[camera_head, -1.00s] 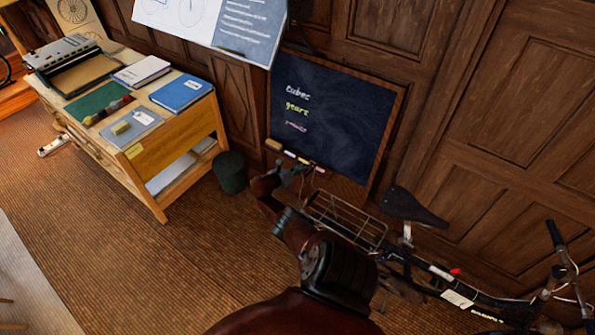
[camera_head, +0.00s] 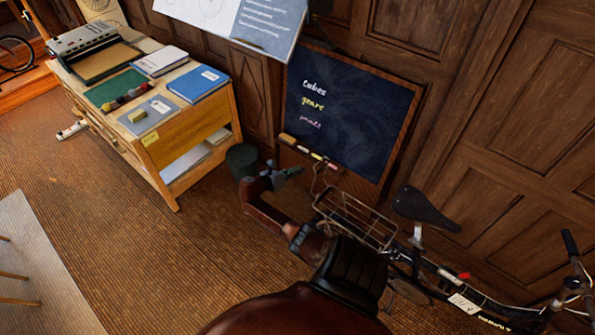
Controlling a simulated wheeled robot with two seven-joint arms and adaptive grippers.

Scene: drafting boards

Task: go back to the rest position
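My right arm rises from the bottom centre of the head view, with a brown forearm and a black ribbed joint. Its dark grey-green gripper (camera_head: 287,173) points to the right, in front of the floor by the dark bin and lower left of the chalkboard. I see nothing held in it, but its fingers are too small and dark to tell whether they are open or shut. My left gripper is not in view.
A wooden desk (camera_head: 210,143) with books stands at the left. A green bin (camera_head: 241,160) is beside it. A chalkboard (camera_head: 347,113) leans on the panelled wall. A bicycle (camera_head: 425,208) with a wire basket (camera_head: 356,220) is close on the right.

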